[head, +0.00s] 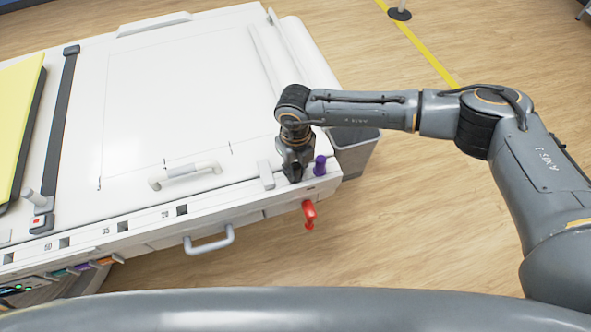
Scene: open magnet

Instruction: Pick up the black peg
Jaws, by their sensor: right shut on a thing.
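My right gripper (294,174) points down at the near right corner of the white machine top (190,85). It is shut on a dark thing at the white ledge, which I take to be the black peg. The peg blends with the dark fingers and is mostly hidden, so I cannot tell whether it is clear of the ledge. A purple peg (320,166) stands upright just right of the gripper. My left gripper is not in view.
A white handle (185,175) lies left of the gripper on the top. A red handle (309,213) sticks out of the front below. A grey bin (357,155) stands beyond the right end. Wooden floor to the right is mostly clear.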

